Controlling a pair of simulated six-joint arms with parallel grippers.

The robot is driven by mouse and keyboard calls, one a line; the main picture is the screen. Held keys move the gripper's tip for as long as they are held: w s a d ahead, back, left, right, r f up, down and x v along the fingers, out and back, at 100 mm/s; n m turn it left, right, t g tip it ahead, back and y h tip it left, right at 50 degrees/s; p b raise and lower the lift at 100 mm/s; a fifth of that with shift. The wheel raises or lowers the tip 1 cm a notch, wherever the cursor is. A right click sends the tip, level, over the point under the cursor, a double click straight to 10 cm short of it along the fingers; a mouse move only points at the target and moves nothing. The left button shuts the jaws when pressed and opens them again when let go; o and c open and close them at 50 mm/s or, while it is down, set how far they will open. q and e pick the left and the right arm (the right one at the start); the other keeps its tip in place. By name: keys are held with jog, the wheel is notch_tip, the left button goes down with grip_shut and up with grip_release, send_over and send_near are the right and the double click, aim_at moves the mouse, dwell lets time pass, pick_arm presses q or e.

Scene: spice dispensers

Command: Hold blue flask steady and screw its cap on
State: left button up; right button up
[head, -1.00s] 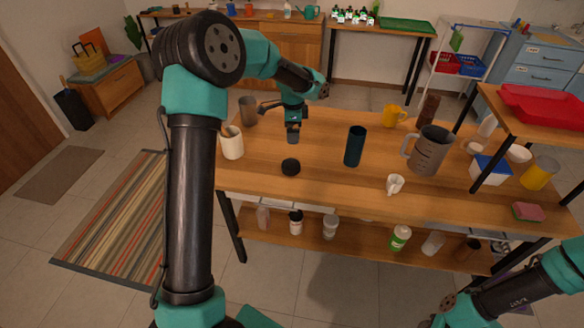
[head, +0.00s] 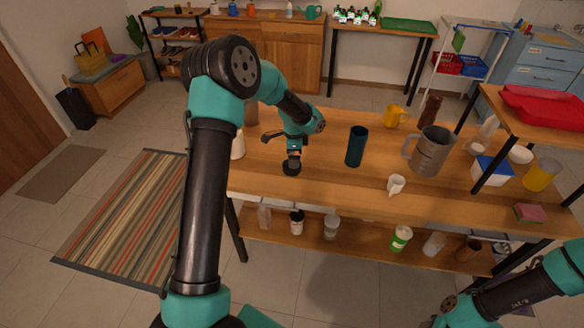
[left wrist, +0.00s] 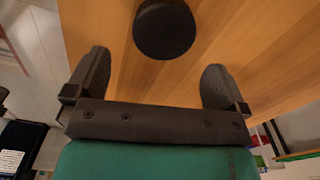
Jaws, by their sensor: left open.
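The blue flask (head: 356,146) is a dark teal-blue cylinder standing upright on the wooden table, its top dark and without a cap on it. A round black cap (head: 291,168) lies on the table to its left. My left gripper (head: 292,158) is right above the cap. In the left wrist view the cap (left wrist: 164,28) shows ahead of the open fingers of my left gripper (left wrist: 157,68), roughly centred between them with nothing held. My right arm shows at the lower right of the head view; its gripper is not visible.
A pale cup (head: 238,145) at the left is partly behind my left arm. The table between cap and flask is clear.

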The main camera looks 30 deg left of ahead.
pick_arm(q)
jog(key=shift+f, duration=0.5)
jog(key=shift+a+f, duration=0.2)
jog(key=shift+f, duration=1.1)
jog(key=shift+a+f, duration=0.15)
jog(key=shift+f, duration=1.15)
jog(key=c, duration=0.9)
jog(key=shift+r, duration=0.15)
